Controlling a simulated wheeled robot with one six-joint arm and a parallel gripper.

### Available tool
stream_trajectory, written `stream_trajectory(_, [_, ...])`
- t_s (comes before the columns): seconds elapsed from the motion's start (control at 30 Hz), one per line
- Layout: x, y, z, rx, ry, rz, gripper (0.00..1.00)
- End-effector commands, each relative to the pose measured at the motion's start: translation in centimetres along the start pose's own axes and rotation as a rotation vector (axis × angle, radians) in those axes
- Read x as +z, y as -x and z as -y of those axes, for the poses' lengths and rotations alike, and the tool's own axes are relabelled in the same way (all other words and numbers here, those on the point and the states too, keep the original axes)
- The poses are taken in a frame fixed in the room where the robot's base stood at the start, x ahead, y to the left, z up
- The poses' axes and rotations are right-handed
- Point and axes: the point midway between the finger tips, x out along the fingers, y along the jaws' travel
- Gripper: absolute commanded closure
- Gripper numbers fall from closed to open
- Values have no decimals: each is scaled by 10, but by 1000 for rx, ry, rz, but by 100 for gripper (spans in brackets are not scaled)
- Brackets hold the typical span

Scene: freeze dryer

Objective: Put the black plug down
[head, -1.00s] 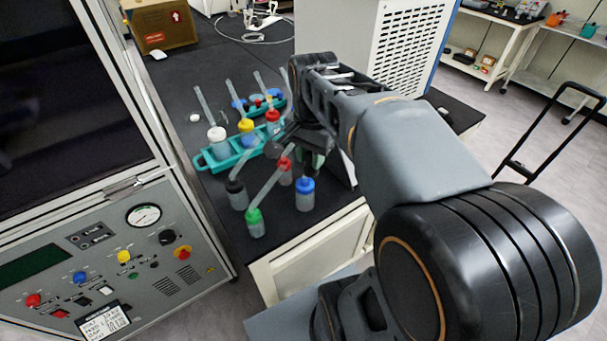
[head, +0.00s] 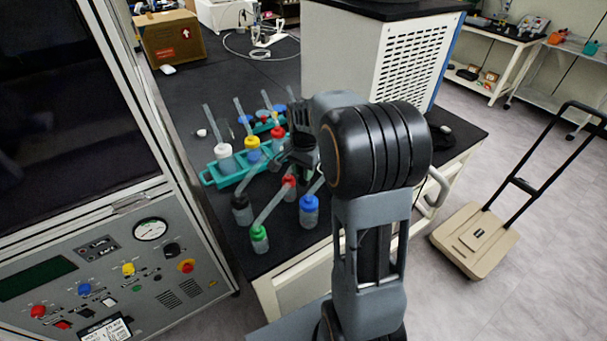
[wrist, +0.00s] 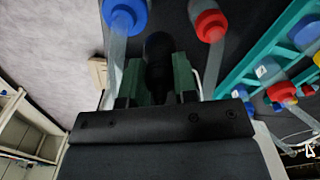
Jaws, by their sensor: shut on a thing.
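My gripper (wrist: 158,85) is shut on the black plug (wrist: 158,50), a dark rounded piece between its green finger pads in the wrist view. In the head view my gripper (head: 302,160) is over the black bench top, behind the red-capped and blue-capped bottles, and my own arm partly hides it. The plug cannot be made out clearly there. From the wrist view I cannot tell whether the plug touches the bench.
Bottles with blue (head: 309,210), red (head: 289,187), green (head: 259,239) and black (head: 242,209) caps stand at the bench's front. A teal rack (head: 210,178) holds more bottles behind them. The freeze dryer panel (head: 120,270) is at left. A white cabinet (head: 350,60) stands behind my arm.

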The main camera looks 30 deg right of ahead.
Motion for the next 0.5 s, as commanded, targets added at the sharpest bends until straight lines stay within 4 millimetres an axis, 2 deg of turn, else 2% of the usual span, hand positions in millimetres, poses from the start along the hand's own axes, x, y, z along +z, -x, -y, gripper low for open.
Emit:
stream_trajectory(0.17, [0,-18,-1,1,0,1,100])
stream_trajectory(0.5, [0,-20,0,0,0,0,100])
